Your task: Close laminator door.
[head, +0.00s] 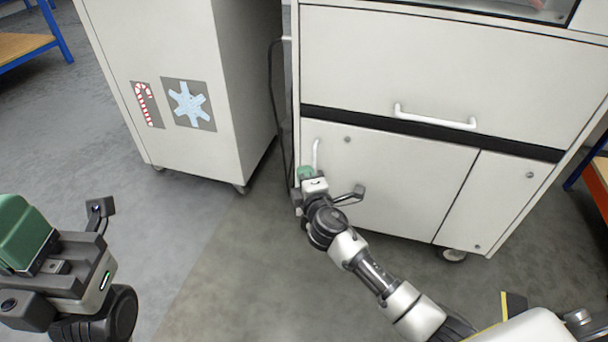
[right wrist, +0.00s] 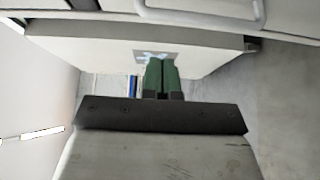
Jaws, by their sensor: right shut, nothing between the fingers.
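The laminator (head: 430,60) is the large white cabinet at the right of the head view. Its lower left door (head: 400,180) looks about flush with the front; the left edge is partly hidden by my right arm, so a small gap cannot be ruled out. The door has a white upright handle (head: 316,153). My right gripper (head: 305,174) is just below and beside this handle; contact cannot be told. In the right wrist view its green fingers (right wrist: 160,77) are together and empty. My left gripper (head: 25,232) is at the left edge, away from the laminator; its finger gap does not show.
A white cabinet (head: 190,60) on casters stands left of the laminator, with candy cane and snowflake stickers. A dark cable hangs between them. The laminator also has a drawer handle (head: 435,118) and a smaller lower right door (head: 495,195).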

